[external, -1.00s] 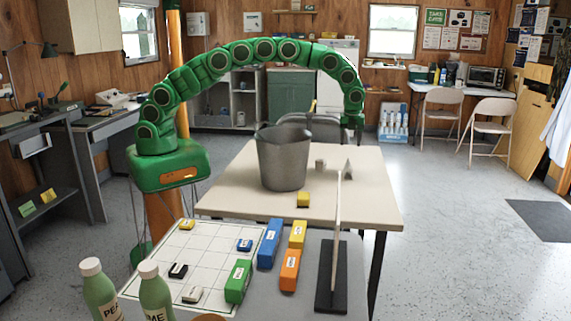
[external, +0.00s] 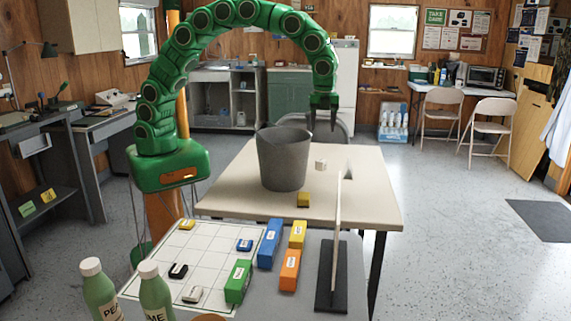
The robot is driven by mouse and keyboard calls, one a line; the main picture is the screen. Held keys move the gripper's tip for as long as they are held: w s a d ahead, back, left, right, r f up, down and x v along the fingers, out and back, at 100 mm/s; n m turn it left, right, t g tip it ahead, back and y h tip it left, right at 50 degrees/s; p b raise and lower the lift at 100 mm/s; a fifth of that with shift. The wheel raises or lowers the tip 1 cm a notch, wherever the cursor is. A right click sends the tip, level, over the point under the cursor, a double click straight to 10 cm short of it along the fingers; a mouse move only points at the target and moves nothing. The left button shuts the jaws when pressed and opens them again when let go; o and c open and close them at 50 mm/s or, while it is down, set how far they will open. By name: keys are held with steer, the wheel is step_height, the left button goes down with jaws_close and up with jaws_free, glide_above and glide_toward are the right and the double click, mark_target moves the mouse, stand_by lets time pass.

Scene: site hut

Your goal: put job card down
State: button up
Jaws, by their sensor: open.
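I cannot make out a job card for certain in the external view. A thin upright board (external: 337,225) on a black base (external: 331,289) stands on the front table, seen nearly edge-on, so its face is hidden. My gripper (external: 323,126) is open, with its dark fingers pointing down and nothing visible between them. It is in the air above the far side of the beige table (external: 368,205), right of the grey bucket (external: 283,160) in the picture.
A small pale block (external: 320,164), a grey cone (external: 348,168) and a yellow block (external: 303,200) are on the beige table. The front table holds a white grid board (external: 205,257), several coloured blocks and two green bottles (external: 155,292). The beige table's right front area is clear.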

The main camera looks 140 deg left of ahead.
steer(key=s+d+r+n, duration=0.1)
steer(key=s+d+r, duration=0.2)
steer(key=d, duration=0.7)
steer(key=s+d+r+n, duration=0.1)
steer(key=s+d+r, duration=0.25)
steer(key=d, duration=0.55)
steer(key=s+d+r+n, duration=0.1)
steer(key=s+d+r, duration=0.2)
steer(key=d, duration=0.7)
steer(key=s+d+n, duration=0.1)
steer(key=s+d, duration=0.4)
steer(key=s, duration=0.3)
steer(key=s+d+f+n, duration=0.1)
steer(key=s+d, duration=0.4)
steer(key=s, duration=0.3)
steer(key=s+d+f+n+g, duration=0.1)
steer(key=s+d+n, duration=0.1)
steer(key=s+d, duration=0.3)
steer(key=s, duration=0.3)
